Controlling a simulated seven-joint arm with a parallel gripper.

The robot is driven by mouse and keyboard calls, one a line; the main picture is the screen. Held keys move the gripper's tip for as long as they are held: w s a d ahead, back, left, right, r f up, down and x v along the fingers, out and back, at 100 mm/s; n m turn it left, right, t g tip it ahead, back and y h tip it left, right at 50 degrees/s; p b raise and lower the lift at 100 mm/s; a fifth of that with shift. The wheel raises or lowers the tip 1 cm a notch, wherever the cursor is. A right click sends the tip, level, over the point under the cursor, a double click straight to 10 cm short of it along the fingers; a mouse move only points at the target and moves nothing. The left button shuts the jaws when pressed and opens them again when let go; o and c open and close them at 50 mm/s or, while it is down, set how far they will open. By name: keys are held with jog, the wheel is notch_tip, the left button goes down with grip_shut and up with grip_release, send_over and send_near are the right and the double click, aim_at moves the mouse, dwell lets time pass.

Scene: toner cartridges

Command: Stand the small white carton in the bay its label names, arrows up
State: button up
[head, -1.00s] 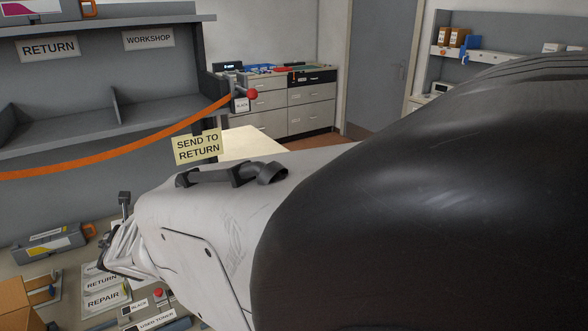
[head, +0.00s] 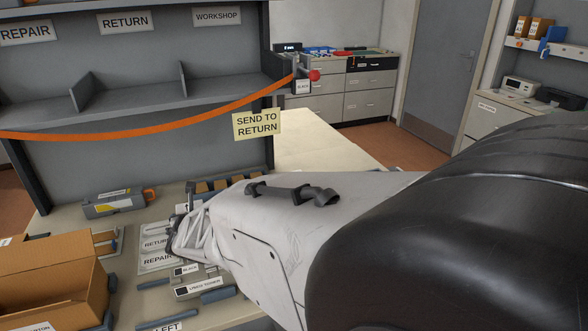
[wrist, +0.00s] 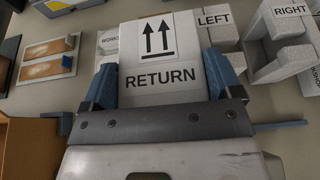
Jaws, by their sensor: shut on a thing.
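My gripper (wrist: 162,78) is shut on the small white carton (wrist: 165,40) in the wrist view, a blue-padded finger on each side. The carton's face shows two black up arrows above the word RETURN; the arrows point away from my gripper's palm. In the head view my arm hides the carton. The grey shelf unit has bays labelled REPAIR (head: 26,32), RETURN (head: 125,22) and WORKSHOP (head: 217,16), parted by low dividers (head: 183,78). My gripper is low over the bench, below and in front of the bays.
An orange strap (head: 150,133) sags across the shelf front to a red-knobbed post (head: 314,75). A yellow SEND TO RETURN note (head: 257,124) hangs at the right. An open cardboard box (head: 50,285), a grey cartridge (head: 115,203) and foam blocks marked LEFT (wrist: 213,20) and RIGHT (wrist: 290,12) occupy the bench.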

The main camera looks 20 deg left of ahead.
jog(key=shift+f, duration=0.2)
jog(key=shift+f, duration=0.15)
jog(key=o, duration=1.3)
jog(key=shift+r, duration=0.2)
jog(key=shift+s+d+r, duration=0.2)
jog(key=shift+s+d, duration=0.05)
jog(key=shift+s, duration=0.05)
jog(key=v, duration=1.1)
jog(key=shift+d, duration=0.1)
